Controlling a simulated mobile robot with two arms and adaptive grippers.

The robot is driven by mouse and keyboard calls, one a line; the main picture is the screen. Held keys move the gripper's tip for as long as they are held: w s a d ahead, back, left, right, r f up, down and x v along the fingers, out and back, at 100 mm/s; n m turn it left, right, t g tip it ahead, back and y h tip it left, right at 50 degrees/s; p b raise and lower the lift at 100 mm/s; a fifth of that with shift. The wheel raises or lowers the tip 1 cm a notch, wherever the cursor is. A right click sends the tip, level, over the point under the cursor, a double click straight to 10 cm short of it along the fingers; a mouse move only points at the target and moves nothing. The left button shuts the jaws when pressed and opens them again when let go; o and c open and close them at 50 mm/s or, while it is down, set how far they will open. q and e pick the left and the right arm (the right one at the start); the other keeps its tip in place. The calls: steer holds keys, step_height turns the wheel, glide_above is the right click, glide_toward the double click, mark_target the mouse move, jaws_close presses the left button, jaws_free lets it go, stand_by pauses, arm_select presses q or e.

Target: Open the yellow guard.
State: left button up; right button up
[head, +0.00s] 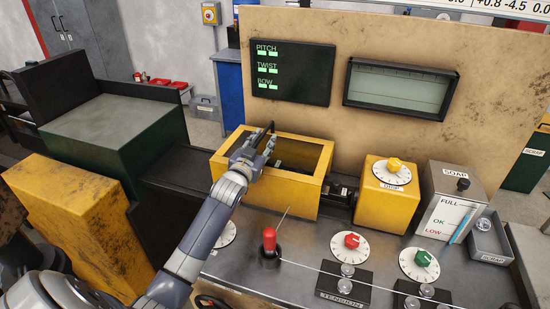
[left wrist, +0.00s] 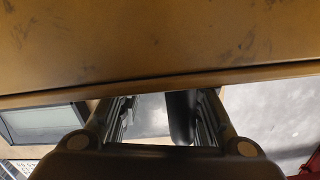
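The yellow guard (head: 290,200) is a box-like cover on the machine top, with a framed upper face and a dark interior showing inside the frame. My left gripper (head: 262,146) is over its left rear part, with its fingers apart. In the left wrist view, a dull yellow-brown panel (left wrist: 150,40), which looks like part of the guard, fills the top. The gripper also shows there (left wrist: 160,118), its fingers spread. A dark bar (left wrist: 182,118) shows between them; I cannot tell whether they touch it. My right gripper is not in view.
A red-knobbed lever (head: 269,240) with a thin rod beside it stands in front of the guard. A yellow dial box (head: 385,205) and a soap tank (head: 455,200) stand to the right. The tan board (head: 400,110) with a display rises behind.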

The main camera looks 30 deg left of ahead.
mark_target(273, 156)
arm_select(q)
steer(key=d, duration=0.3)
steer(key=shift+w+d+r, duration=0.1)
steer(key=shift+w+r, duration=0.1)
steer(key=shift+w, duration=0.1)
steer(key=b+v, duration=0.1)
steer(key=v, duration=0.4)
steer(key=shift+s, duration=0.4)
steer(key=shift+f, duration=0.1)
